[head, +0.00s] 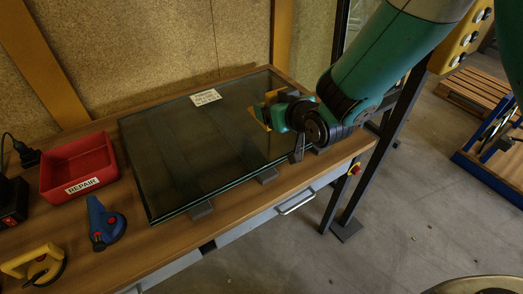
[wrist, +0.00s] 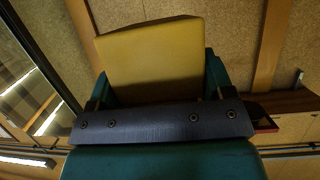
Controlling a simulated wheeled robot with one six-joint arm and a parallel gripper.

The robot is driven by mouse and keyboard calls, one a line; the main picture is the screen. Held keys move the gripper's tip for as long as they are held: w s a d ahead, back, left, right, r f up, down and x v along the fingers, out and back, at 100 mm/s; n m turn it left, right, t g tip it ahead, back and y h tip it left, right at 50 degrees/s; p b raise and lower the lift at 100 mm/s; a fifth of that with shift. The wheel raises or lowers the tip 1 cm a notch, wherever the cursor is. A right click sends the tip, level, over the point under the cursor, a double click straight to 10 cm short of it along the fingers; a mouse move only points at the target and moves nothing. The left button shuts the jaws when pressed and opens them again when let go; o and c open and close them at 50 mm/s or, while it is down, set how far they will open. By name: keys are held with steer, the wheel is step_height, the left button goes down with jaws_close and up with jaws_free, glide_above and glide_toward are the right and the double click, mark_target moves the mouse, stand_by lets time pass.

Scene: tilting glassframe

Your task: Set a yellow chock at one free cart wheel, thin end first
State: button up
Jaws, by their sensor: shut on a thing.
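My gripper (head: 275,113) is above the right part of the glass on the bench. It is shut on a yellow chock (wrist: 150,58). In the wrist view the chock's broad yellow face fills the space between the two green fingers. In the head view only a small part of the chock (head: 259,112) shows beside the gripper. A blue cart frame (head: 478,168) stands on the floor at the right edge, partly cut off. I cannot make out a free cart wheel clearly.
A large glass pane (head: 190,140) lies on the wooden bench (head: 140,238). A red REPAIR bin (head: 77,168), a blue tool (head: 104,224) and a yellow suction lifter (head: 35,266) are at left. A pallet (head: 474,92) lies behind the cart. The grey floor (head: 410,215) between bench and cart is clear.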

mark_target(267, 96)
steer(key=a+r, duration=0.2)
steer(key=shift+w+r, duration=0.15)
steer(key=shift+r, duration=0.2)
step_height(267, 96, down, 20)
steer(key=p, duration=0.3)
steer(key=shift+a+r, duration=0.1)
steer(key=shift+r, duration=0.05)
steer(key=shift+f, duration=0.2)
steer(key=o, duration=1.2)
steer(key=shift+c, duration=0.2)
